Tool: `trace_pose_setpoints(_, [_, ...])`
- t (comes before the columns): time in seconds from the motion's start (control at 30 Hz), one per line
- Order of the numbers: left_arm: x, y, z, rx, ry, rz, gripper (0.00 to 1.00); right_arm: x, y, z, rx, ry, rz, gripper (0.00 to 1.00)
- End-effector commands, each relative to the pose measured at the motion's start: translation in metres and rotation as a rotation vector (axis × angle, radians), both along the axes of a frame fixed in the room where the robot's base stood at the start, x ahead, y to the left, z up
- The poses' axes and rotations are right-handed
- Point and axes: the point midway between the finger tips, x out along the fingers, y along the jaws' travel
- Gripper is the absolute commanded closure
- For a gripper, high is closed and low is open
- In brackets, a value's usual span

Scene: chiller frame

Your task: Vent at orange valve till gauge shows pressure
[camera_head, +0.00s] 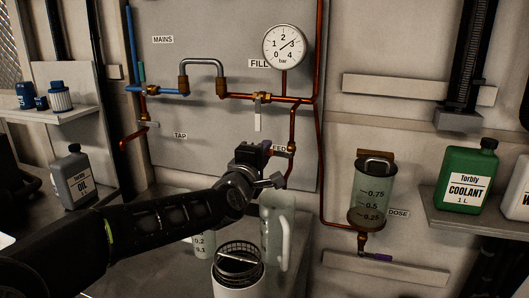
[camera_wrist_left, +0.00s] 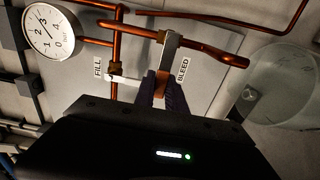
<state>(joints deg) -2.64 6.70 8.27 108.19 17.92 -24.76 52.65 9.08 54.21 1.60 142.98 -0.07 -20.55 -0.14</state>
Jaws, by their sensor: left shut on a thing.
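The round pressure gauge (camera_head: 284,47) is on the panel, its dark needle pointing up and right, near the 3. It also shows tilted in the left wrist view (camera_wrist_left: 51,33). The valve labelled BLEED (camera_wrist_left: 170,45) sits on a copper pipe, with a metal lever ending in an orange handle (camera_wrist_left: 161,84). My left gripper (camera_head: 272,150) is at this valve, with its dark purple fingers (camera_wrist_left: 160,97) shut around the orange handle. In the head view my gripper hides most of the lever. My right gripper is not in view.
A clear jug (camera_head: 274,240) stands below the bleed pipe, beside a white container with a strainer (camera_head: 238,277). The FILL valve's white lever (camera_head: 257,118) hangs down nearby. A clear dose vessel (camera_head: 372,195) is at right. Bottles stand on side shelves.

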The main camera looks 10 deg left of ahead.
Motion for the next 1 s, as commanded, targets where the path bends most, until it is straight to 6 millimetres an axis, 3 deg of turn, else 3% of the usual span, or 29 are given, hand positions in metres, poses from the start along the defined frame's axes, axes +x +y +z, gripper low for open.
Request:
trace_pose_setpoints(0.47, [0.000, -0.002, 0.012, 0.173, -0.010, -0.002, 1.00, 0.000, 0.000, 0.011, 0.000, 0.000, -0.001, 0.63])
trace_pose_setpoints(1.0, [0.000, -0.013, 0.038, 0.649, -0.040, -0.002, 1.00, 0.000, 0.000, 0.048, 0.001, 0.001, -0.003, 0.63])
